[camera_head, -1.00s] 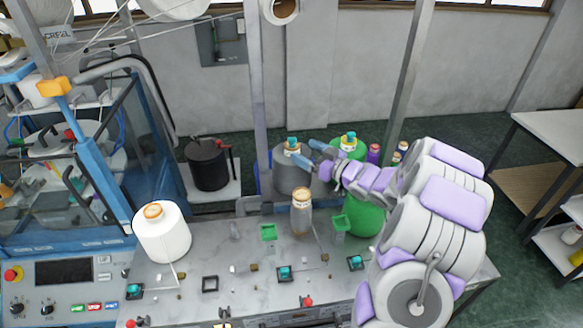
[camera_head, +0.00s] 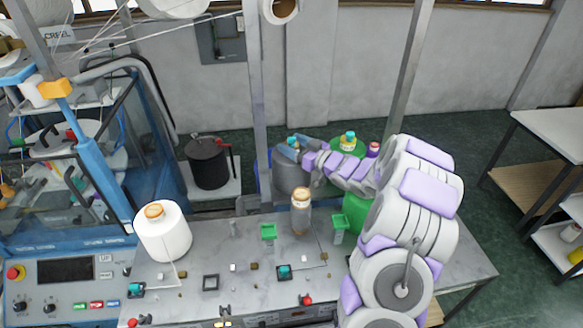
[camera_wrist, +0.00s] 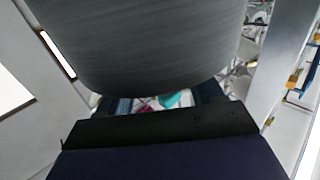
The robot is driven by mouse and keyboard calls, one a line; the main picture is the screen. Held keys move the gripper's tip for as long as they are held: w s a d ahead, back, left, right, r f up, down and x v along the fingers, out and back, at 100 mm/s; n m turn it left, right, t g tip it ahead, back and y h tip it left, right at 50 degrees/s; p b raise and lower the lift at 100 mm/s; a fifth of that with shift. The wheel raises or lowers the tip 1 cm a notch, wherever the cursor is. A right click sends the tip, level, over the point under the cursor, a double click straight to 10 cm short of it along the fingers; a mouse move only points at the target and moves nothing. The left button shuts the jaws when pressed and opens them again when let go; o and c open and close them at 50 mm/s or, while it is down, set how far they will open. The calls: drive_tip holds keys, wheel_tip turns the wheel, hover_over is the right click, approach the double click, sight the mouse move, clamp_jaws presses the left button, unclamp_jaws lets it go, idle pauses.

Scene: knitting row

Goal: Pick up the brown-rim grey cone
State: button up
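The grey cone (camera_head: 290,180) stands behind the table's far edge in the head view, with a teal piece (camera_head: 293,140) above its top. My gripper (camera_head: 300,159) is at its top from the right and hides most of the rim. In the wrist view the two dark fingers (camera_wrist: 166,100) stand apart, with a teal bit between them. A dark grey rounded surface (camera_wrist: 150,45), seemingly this cone, fills the upper part. I cannot tell whether the fingers touch it.
A white cone (camera_head: 165,238) with a brown top stands on the grey table (camera_head: 205,262) at left. Green cones (camera_head: 354,212) stand beside and behind my arm. A metal post (camera_head: 260,100) rises just left of the grey cone. Small clips and blocks dot the table.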

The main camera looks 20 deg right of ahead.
clamp_jaws()
idle(0.4)
